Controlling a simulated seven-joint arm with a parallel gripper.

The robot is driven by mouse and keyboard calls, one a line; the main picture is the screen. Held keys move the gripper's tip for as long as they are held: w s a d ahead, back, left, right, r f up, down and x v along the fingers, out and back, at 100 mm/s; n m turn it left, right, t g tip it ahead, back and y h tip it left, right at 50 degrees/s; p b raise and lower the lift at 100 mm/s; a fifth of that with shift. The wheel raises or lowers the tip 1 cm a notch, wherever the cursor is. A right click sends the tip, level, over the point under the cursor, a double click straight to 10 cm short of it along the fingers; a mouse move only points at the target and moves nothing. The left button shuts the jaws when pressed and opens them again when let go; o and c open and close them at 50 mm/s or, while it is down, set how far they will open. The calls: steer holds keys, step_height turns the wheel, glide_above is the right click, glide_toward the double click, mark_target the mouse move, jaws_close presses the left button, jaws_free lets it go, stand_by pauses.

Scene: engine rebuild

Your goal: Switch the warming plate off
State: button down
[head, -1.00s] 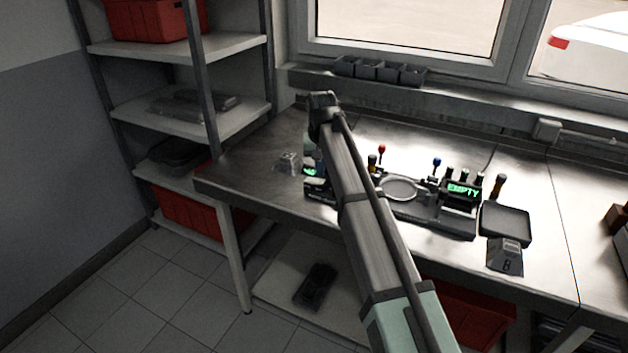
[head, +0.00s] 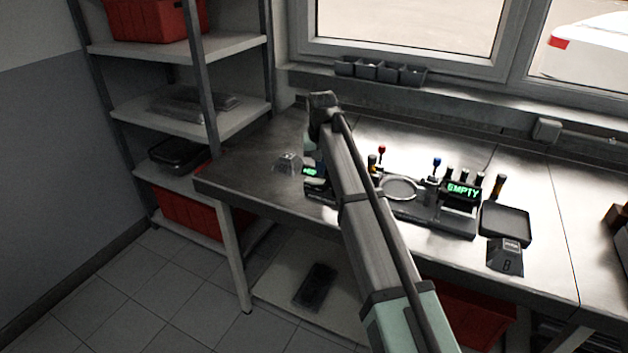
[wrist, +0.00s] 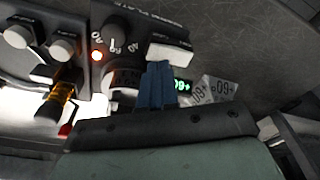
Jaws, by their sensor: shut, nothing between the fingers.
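A white switch-like piece (wrist: 170,51) sits to the right of the dial. My gripper (wrist: 158,75) is shut, its blue fingers close together just below the white piece in the picture; I cannot tell whether they touch it. A small green display (wrist: 182,86) is lit beside the fingers. In the head view my arm hides the gripper and most of this device; a green display (head: 312,170) shows at its left.
The bench's left end is mostly clear.

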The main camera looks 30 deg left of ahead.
mark_target(320, 181)
steer(key=shift+f, duration=1.2)
stand_by(1.2)
steer(key=shift+r, duration=3.5)
